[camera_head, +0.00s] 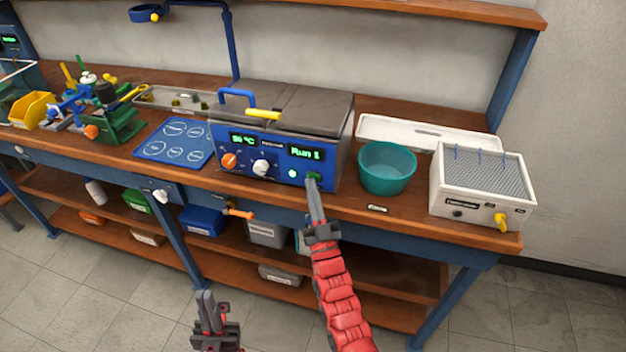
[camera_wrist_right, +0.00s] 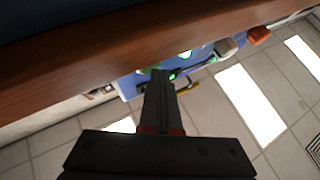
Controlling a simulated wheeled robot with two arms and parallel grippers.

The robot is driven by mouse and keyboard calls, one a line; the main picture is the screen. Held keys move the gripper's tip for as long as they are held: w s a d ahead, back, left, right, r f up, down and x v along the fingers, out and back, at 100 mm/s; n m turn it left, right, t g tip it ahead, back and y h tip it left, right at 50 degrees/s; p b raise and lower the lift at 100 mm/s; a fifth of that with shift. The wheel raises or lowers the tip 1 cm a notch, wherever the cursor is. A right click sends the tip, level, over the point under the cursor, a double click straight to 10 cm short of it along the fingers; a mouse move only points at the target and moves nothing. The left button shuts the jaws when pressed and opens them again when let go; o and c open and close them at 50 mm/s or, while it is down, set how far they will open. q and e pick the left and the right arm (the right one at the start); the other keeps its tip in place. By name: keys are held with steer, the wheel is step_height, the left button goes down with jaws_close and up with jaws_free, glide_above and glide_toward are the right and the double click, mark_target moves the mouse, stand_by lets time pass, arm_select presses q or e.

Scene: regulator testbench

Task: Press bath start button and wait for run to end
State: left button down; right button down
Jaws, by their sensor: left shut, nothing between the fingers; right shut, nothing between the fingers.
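The blue bath (camera_head: 275,135) with a grey lid stands on the wooden bench in the head view. Its front displays read about "50 °C" and "Run 1", in green. A green button (camera_head: 313,176) sits at the right of its front panel, and a small lit round light (camera_head: 292,173) is left of it. My right gripper (camera_head: 314,186) is shut and empty, with its tips at or very near the green button; contact cannot be told. In the right wrist view the shut fingers (camera_wrist_right: 160,78) point at the blue panel. My left gripper (camera_head: 206,298) is shut and empty, low in front of the bench.
A teal bowl (camera_head: 386,167) and a white box with a grey mesh top (camera_head: 482,186) stand right of the bath. A blue mat with ring marks (camera_head: 176,141) and a green clamp fixture (camera_head: 118,121) are to the left. Bins fill the lower shelf.

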stand_by(0.4)
steer(key=shift+s+a+f, duration=0.1)
steer(key=shift+s+a, duration=0.2)
steer(key=shift+s, duration=0.45)
steer(key=s, duration=0.1)
steer(key=s+a, duration=0.1)
steer(key=s, duration=0.2)
steer(key=shift+s+a+p, duration=0.25)
steer(key=shift+s+p, duration=0.1)
steer(key=shift+s, duration=0.05)
stand_by(0.5)
